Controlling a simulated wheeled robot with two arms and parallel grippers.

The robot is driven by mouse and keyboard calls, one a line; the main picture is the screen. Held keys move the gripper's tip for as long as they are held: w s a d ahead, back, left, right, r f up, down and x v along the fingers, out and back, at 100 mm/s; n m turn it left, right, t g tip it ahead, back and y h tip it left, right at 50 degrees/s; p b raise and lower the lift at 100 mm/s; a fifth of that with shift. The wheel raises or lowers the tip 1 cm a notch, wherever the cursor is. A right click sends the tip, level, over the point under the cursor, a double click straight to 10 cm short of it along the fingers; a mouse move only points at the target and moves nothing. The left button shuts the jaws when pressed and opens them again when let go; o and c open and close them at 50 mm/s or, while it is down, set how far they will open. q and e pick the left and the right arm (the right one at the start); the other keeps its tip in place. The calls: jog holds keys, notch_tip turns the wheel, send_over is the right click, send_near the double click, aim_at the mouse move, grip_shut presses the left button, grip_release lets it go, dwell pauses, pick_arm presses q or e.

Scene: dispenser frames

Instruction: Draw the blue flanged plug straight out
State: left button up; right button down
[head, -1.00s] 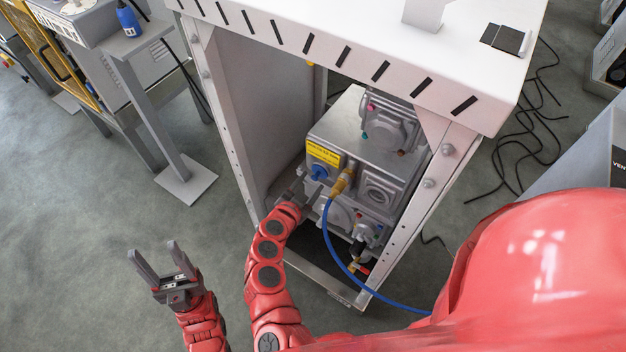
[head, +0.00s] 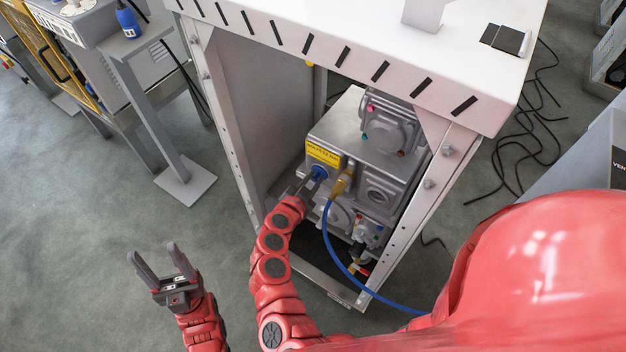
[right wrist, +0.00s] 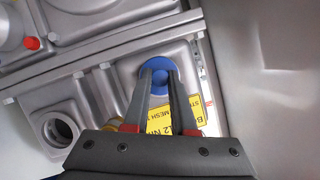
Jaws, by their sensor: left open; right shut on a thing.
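The blue flanged plug (head: 321,171) sits in the grey metal housing inside the cabinet, just below a yellow label (head: 322,153). It also shows in the right wrist view (right wrist: 157,61), with its round flange against the housing face. My right gripper (head: 314,180) is shut on the plug; in the right wrist view its two fingers (right wrist: 159,82) lie on either side of the plug's middle and hide part of it. My left gripper (head: 157,262) is open and empty, over the floor left of the cabinet.
A yellow connector (head: 341,183) with a blue cable (head: 339,256) is just right of the plug. The cabinet's side posts and overhanging white top (head: 370,50) frame the opening. A grey stand (head: 150,110) is at the left.

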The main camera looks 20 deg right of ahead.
jog(key=shift+a, duration=0.1)
jog(key=shift+s+a+p, duration=0.25)
jog(key=shift+s+a, duration=0.65)
jog(key=shift+a, duration=0.2)
jog(key=shift+s+a+p, duration=0.25)
jog(key=shift+s+a, duration=0.6)
jog(key=shift+a, duration=0.2)
